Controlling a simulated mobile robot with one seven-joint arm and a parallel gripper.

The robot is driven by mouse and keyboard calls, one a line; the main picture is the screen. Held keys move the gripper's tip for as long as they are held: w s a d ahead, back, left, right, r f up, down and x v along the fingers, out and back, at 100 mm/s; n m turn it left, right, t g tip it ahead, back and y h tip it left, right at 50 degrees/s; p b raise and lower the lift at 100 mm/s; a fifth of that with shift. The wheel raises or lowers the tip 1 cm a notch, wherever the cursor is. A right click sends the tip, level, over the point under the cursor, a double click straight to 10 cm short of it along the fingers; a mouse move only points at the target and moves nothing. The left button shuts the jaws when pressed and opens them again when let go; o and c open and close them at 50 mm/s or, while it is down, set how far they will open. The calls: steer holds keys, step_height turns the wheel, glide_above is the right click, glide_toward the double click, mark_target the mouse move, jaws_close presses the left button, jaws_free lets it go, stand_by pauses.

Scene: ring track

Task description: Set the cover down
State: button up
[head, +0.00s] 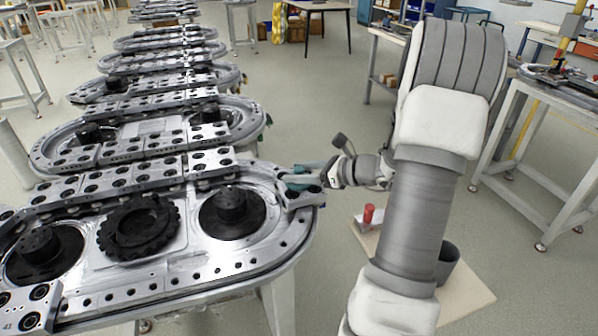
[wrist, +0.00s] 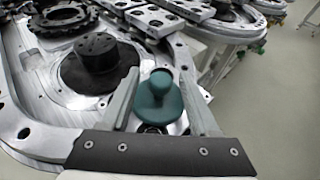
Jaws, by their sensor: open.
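The cover is a teal round disc with a knob on top. In the wrist view the cover (wrist: 158,100) sits on the metal ring track (wrist: 38,138), close to its outer edge, between my two fingers. In the head view the cover (head: 298,180) shows only in part, behind my gripper (head: 290,187) at the track's right end. My gripper (wrist: 165,98) is open, with a finger on each side of the cover and a visible gap around the knob. The underside of the cover is hidden.
A black hub (head: 230,205) stands on the track left of my gripper, beside a black toothed ring (head: 138,228). More tracks run back in a row. A red-handled tool (head: 368,214) stands on a low board at right.

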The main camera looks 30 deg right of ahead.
steer(key=shift+r, duration=0.2)
steer(key=p+v, duration=0.1)
steer(key=v, duration=1.1)
steer(key=shift+p, duration=0.3)
